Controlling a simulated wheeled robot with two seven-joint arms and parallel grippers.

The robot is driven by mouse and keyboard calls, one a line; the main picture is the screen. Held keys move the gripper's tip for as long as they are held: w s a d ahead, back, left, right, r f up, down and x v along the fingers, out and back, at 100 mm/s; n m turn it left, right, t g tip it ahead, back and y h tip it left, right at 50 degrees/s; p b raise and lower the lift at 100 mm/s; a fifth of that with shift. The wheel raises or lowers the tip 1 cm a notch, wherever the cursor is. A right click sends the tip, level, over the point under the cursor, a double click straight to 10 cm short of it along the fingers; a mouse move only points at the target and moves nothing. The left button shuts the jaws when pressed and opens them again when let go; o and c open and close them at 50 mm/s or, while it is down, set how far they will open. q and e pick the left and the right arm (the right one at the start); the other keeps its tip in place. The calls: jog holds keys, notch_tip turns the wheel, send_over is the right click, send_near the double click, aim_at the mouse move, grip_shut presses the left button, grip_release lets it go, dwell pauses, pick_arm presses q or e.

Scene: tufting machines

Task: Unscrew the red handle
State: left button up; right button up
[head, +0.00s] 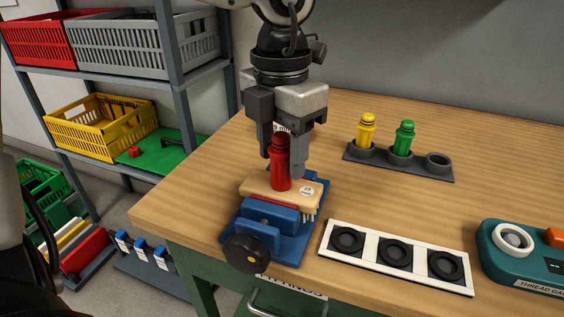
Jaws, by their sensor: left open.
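The red handle (280,165) stands upright on a beige wooden block (256,188) with pins along its side. The block sits in a blue vise (275,222) with a black knob, at the table's front left corner. My left gripper (282,158) points down from above with its fingers apart, one on each side of the red handle. I cannot tell whether the fingers touch it. The handle's top is partly hidden between the jaws. My right gripper is not in view.
A grey rack (395,168) behind holds a yellow handle (366,130) and a green handle (403,138); its right socket is empty. A white tray (370,281) with three black rings lies at front. A teal thread gauge (530,258) stands at right. Crate shelves (180,75) are at left.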

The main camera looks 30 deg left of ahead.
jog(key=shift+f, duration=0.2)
pick_arm(q)
jog(key=c, duration=0.8)
